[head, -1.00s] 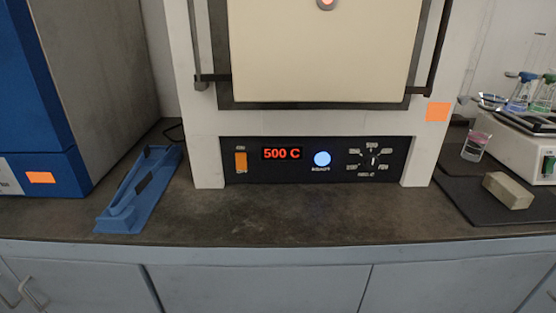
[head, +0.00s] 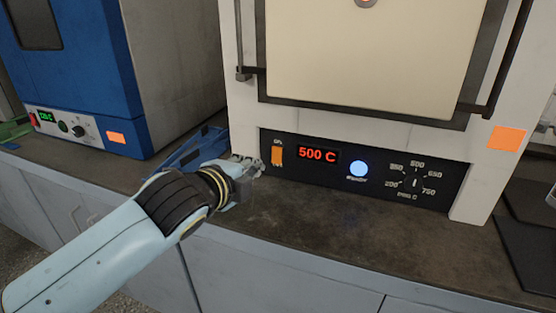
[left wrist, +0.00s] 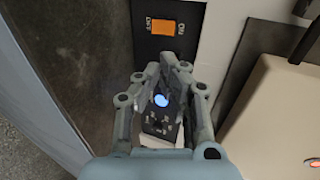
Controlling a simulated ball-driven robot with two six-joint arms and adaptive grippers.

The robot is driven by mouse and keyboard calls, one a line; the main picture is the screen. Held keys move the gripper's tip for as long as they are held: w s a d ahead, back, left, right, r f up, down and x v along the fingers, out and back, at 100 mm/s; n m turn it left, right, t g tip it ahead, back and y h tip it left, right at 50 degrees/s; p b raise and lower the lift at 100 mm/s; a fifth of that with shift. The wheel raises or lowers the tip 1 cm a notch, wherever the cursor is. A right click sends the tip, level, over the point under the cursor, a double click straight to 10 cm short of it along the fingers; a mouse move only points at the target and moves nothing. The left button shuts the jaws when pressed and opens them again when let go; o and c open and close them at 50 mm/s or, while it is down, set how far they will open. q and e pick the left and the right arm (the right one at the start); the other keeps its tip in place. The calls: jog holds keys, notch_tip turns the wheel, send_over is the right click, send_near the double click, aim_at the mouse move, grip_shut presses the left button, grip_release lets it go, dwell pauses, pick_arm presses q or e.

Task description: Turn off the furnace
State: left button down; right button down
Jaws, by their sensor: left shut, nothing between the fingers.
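The furnace (head: 350,135) is a white housing with a cream door. Its black control panel (head: 330,180) carries an orange power switch (head: 277,156), a red display reading 500 C (head: 317,154), a lit blue button (head: 358,169) and a temperature dial (head: 415,183). My left gripper (head: 254,163) is shut and empty, just left of the orange switch in the head view, with a small gap. In the left wrist view the orange switch (left wrist: 162,28) lies beyond the fingertips (left wrist: 167,62), with ON/OFF lettering beside it. My right gripper is not in view.
A blue oven (head: 80,60) with its own panel stands at the left. A blue holder (head: 195,150) lies behind my left arm. Dark mats (head: 525,245) lie at the far right. The counter (head: 330,225) before the furnace is clear.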

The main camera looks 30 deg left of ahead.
pick_arm(q)
jog(key=shift+a, duration=0.1)
jog(key=b, duration=0.1)
send_near(278, 158)
jog(key=x, duration=0.6)
jog(key=shift+w+a+f, duration=0.1)
jog(key=shift+w+f, duration=0.05)
jog(key=shift+w, duration=0.05)
jog(key=shift+w+a+f, duration=0.1)
jog(key=shift+w, duration=0.3)
